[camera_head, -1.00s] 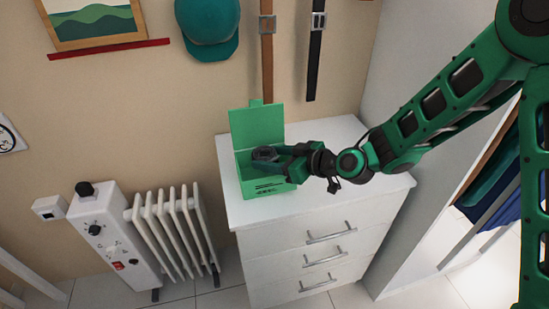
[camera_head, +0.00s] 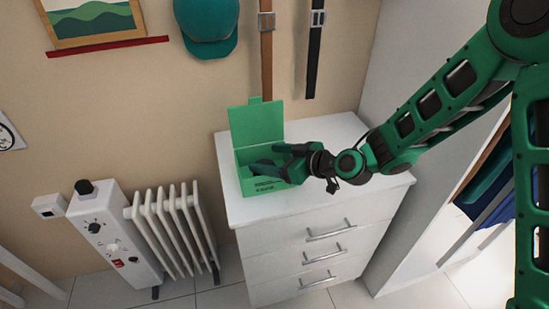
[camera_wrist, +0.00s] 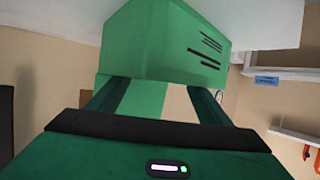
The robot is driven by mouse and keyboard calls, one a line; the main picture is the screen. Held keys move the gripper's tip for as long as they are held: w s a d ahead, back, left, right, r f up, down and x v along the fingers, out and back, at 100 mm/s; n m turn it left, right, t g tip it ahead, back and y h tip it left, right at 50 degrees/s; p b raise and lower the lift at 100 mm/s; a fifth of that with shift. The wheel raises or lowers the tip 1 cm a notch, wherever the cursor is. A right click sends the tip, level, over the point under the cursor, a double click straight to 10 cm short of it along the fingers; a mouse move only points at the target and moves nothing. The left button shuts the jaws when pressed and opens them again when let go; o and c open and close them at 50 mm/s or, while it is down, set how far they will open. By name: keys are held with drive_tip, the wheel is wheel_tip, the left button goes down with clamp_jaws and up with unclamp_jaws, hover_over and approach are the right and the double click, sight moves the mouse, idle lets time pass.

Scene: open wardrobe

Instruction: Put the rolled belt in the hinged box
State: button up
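The green hinged box (camera_head: 258,186) stands on the white dresser with its lid (camera_head: 256,124) raised upright at the back. Its printed face fills the upper middle of the wrist view (camera_wrist: 165,45). My gripper (camera_head: 264,158) is at the box's opening, reaching in from the right over the rim. Its two fingers are spread apart, and the wrist view shows no belt between them (camera_wrist: 157,90). The rolled belt is not visible in either current view; the box's walls and my fingers hide much of the inside.
The white dresser top (camera_head: 335,135) is clear behind and right of the box. A tan belt (camera_head: 267,60) and a black belt (camera_head: 315,60) hang on the wall above. A white radiator (camera_head: 175,225) stands left of the dresser. An open wardrobe is at the right.

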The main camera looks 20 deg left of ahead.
drive_tip(key=shift+r, duration=0.25)
drive_tip(key=v, duration=1.2)
drive_tip(key=shift+r, duration=0.35)
drive_tip(key=s+d+f+m+g+h, duration=0.15)
drive_tip(key=d+m+h, duration=0.3)
drive_tip(key=d, duration=1.15)
drive_tip(key=s+d+m+h, duration=0.3)
drive_tip(key=d+m+h, duration=0.15)
drive_tip(key=d, duration=1.15)
drive_tip(key=s+d+r+m+g+h, duration=0.1)
drive_tip(key=s+d+r+m, duration=0.1)
drive_tip(key=s+d+m, duration=0.3)
drive_tip(key=s+d+r+m+g+h, duration=0.2)
drive_tip(key=s+d+m, duration=0.4)
drive_tip(key=s+d, duration=0.5)
drive_tip(key=s, duration=0.3)
drive_tip(key=shift+s+d+r, duration=0.25)
drive_tip(key=shift+d+r, duration=0.05)
drive_tip(key=shift+d, duration=0.1)
